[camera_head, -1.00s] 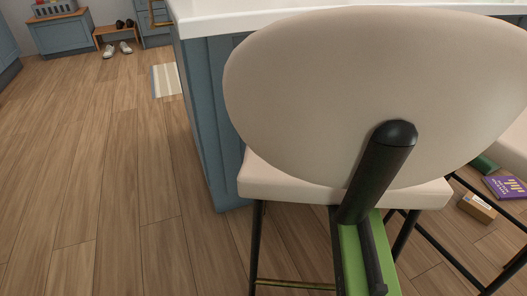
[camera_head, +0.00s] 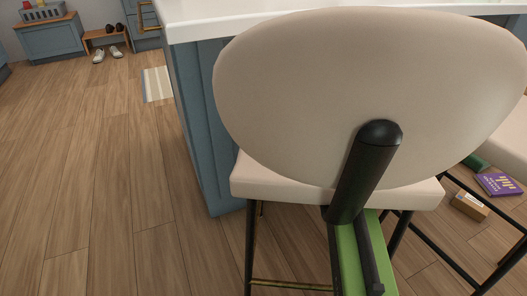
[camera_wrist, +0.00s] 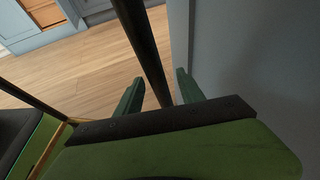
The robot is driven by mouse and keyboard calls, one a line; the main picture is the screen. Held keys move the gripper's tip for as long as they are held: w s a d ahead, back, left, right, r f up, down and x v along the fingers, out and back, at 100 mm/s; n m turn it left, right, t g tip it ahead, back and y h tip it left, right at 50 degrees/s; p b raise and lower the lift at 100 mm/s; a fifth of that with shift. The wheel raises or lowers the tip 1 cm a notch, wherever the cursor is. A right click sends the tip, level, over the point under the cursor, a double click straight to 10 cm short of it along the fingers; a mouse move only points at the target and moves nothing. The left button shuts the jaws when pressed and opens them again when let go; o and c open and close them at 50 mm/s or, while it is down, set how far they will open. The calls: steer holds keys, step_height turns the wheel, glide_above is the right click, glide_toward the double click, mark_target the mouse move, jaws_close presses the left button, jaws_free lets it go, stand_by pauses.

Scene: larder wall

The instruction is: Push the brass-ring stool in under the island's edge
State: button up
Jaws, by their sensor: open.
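The brass-ring stool has a cream rounded back (camera_head: 300,90), a cream seat, black legs and a brass ring (camera_head: 290,285) low down. It stands upright at the island (camera_head: 200,130), its back outside the white top's edge. How far the seat reaches under the top is hidden by the back. My gripper (camera_wrist: 158,92) shows in the wrist view with two green fingers apart, and a dark leg (camera_wrist: 143,45) runs down between them in the picture. I cannot tell whether they touch it. The head view does not show the fingers.
A second cream stool (camera_head: 512,145) stands at the right. A purple book (camera_head: 499,184) and a small brown box (camera_head: 470,205) lie on the floor near its legs. A striped rug (camera_head: 157,84) lies beyond the island's left side. The wooden floor at left is clear.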

steer(key=p+v, duration=0.2)
steer(key=v, duration=0.5)
steer(key=shift+d+r+p, duration=0.15)
steer(key=shift+d+p, duration=0.05)
steer(key=shift+p, duration=0.2)
steer(key=s+b+x, duration=0.1)
steer(key=b+x, duration=0.2)
steer(key=x, duration=0.6)
steer(key=shift+r, duration=0.2)
steer(key=shift+s, duration=0.1)
